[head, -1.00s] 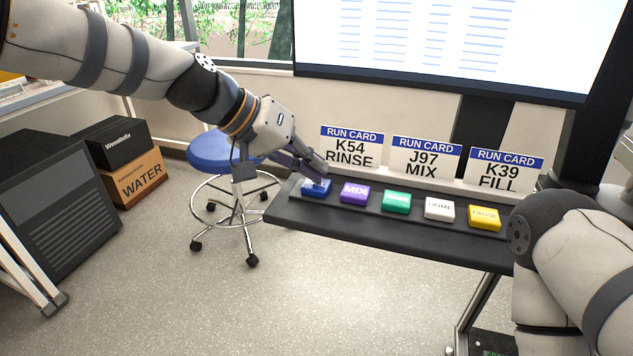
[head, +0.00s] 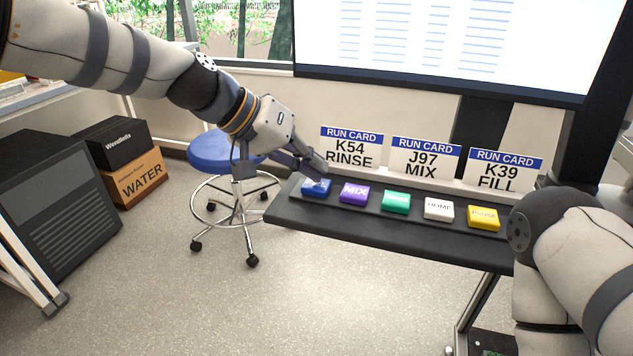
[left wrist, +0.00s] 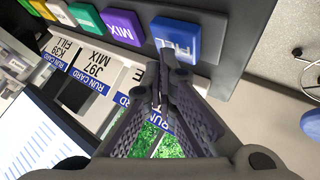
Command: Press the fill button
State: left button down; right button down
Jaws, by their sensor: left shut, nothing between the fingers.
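The blue button (head: 316,187) is at the left end of the row on the black shelf. In the left wrist view its label reads FILL on the blue button (left wrist: 178,38). My left gripper (head: 321,171) is shut and empty, its fingertips just above the back of the blue button in the head view. In the left wrist view the closed fingertips of the left gripper (left wrist: 160,75) are close to the button's edge, and a small gap seems to show. My right gripper is out of view; only part of my right arm shows.
Beside it stand purple MIX (head: 354,193), green (head: 396,202), white HOME (head: 438,209) and yellow PAUSE (head: 483,218) buttons. Run cards K54 RINSE (head: 350,148), J97 MIX (head: 426,158) and K39 FILL (head: 505,170) stand behind. A blue stool (head: 222,154) is at left.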

pick_arm(q)
jog(key=shift+r, duration=0.5)
jog(key=shift+r+p, duration=0.5)
jog(key=shift+r, duration=2)
